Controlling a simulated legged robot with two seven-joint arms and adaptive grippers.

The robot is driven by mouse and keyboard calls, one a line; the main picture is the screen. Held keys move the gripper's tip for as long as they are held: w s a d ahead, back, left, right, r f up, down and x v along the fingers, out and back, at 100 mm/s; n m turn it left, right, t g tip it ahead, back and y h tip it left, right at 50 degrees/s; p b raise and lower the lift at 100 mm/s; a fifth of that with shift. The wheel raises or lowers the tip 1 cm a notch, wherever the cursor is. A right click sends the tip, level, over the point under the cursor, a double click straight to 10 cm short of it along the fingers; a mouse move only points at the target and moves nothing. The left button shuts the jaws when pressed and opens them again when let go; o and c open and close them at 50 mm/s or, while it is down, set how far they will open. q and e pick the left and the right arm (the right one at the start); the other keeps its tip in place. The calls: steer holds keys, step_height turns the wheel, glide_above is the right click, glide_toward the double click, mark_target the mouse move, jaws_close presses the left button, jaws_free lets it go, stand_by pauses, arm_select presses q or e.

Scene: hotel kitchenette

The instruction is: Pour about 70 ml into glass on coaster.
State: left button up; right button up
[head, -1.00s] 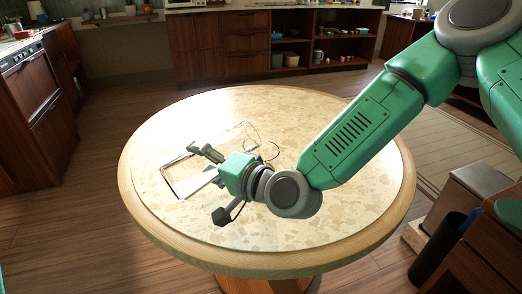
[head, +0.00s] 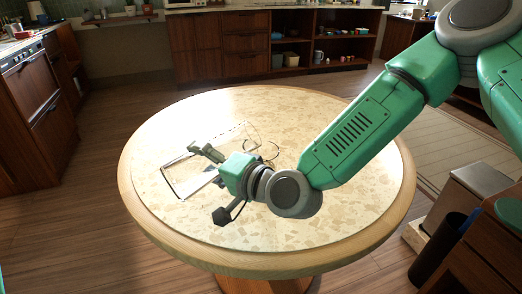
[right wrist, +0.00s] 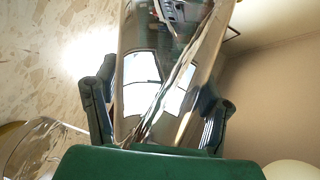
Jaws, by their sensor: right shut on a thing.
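My right gripper (head: 205,165) is over the round table, shut on a clear glass vessel (head: 180,174). In the right wrist view the vessel (right wrist: 175,75) is between the two dark fingers (right wrist: 155,110), with reflections and streaks on its wall. It looks tilted; its liquid level cannot be read. Thin clear outlines of glass (head: 270,152) show just beyond the gripper, partly hidden by it and hard to separate from the held vessel. Another clear curved glass (right wrist: 38,150) shows at lower left in the right wrist view. I cannot make out a coaster. My left gripper is out of view.
The round stone-patterned table (head: 330,190) has a wooden rim, and its right and front parts are bare. A bin (head: 480,180) and a dark cylinder (head: 438,250) stand to the right. Wooden cabinets (head: 220,45) line the back.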

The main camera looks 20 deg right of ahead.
steer(key=shift+a+f+n+h+p, duration=0.15)
steer(key=shift+f+n+h+p, duration=0.5)
steer(key=shift+n+p, duration=0.6)
steer(key=shift+w+d+r+n+h+p, duration=0.15)
steer(key=shift+d+r+n+h+p, duration=0.4)
steer(key=shift+p, duration=0.55)
steer(key=shift+a+f, duration=0.15)
steer(key=shift+f, duration=0.2)
